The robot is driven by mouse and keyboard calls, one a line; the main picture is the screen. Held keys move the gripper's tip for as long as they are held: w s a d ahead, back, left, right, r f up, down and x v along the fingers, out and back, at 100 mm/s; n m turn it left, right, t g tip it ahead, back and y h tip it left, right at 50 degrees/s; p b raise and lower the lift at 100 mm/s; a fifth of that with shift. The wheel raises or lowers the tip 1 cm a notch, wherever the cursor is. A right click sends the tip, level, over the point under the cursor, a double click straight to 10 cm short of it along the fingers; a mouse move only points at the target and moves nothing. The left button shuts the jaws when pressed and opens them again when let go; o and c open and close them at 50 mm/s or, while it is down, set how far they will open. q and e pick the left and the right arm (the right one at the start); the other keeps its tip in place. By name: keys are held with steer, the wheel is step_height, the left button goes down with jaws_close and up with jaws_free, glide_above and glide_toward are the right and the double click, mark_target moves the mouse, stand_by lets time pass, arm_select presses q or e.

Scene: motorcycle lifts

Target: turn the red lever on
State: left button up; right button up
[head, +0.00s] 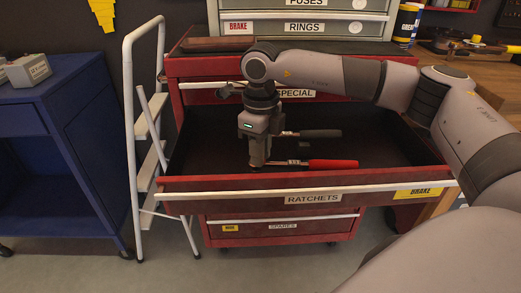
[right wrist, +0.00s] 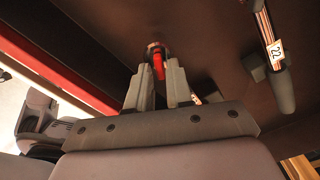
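In the head view a tool with a red handle (head: 333,164) lies in the open drawer, its handle pointing right. My right gripper (head: 258,163) points down into the drawer at the left end of this tool and hides its head. In the right wrist view a small red piece (right wrist: 159,66) shows in the gap between the fingers of my right gripper (right wrist: 160,72). I take it for the red lever, but its setting cannot be read. The fingers stand apart, and contact with the red piece cannot be made out. My left gripper is not in view.
A second tool with a dark handle (head: 320,133) lies behind, and shows in the right wrist view (right wrist: 284,92) with a "22" tag. The drawer's red front wall (head: 230,184) is close to the gripper. A white stepladder (head: 130,130) and blue cart (head: 60,110) stand left.

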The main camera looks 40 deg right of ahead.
jaws_close()
steer(key=shift+m, duration=0.5)
steer(key=shift+o, duration=2.2)
jaws_free()
step_height(320, 180, up, 7)
steer(key=shift+r+p, duration=0.1)
steer(key=shift+p, duration=0.4)
steer(key=shift+s, duration=0.1)
